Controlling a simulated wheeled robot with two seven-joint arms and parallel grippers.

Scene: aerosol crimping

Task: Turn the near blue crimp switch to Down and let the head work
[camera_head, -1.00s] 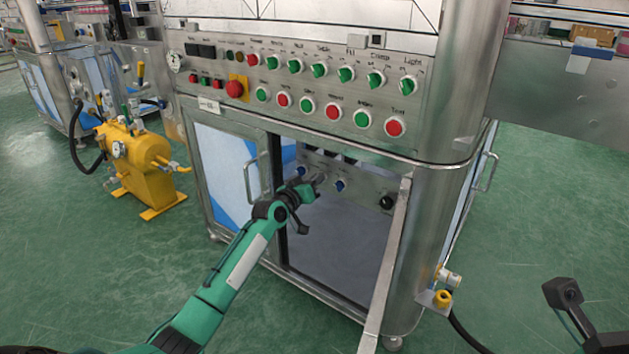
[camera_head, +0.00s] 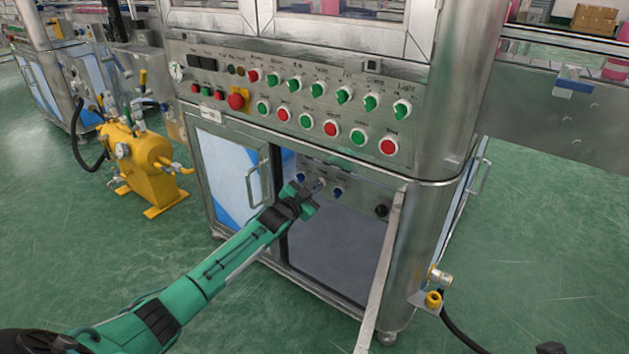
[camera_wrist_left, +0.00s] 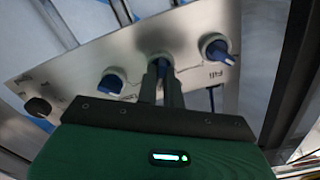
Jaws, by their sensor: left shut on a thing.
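The lower recessed panel (camera_head: 360,198) of the steel machine carries three blue switches and a black knob. My left gripper (camera_head: 318,186) reaches it from the lower left. In the left wrist view its two dark fingers (camera_wrist_left: 164,82) are shut on the middle blue switch (camera_wrist_left: 160,58), covering most of it. Another blue switch (camera_wrist_left: 112,82) sits to its left there, and one marked Fill (camera_wrist_left: 216,50) to its right. The middle switch's label is hidden, so its setting cannot be read. A dark sliver at the head view's lower right edge may be my right gripper (camera_head: 550,348).
The black knob (camera_head: 382,210) is right of the switches. An open door (camera_head: 382,270) stands right of the recess, and a closed door with a handle (camera_head: 258,180) is left. The upper panel (camera_head: 230,60) with buttons overhangs. A yellow tank (camera_head: 150,160) stands left.

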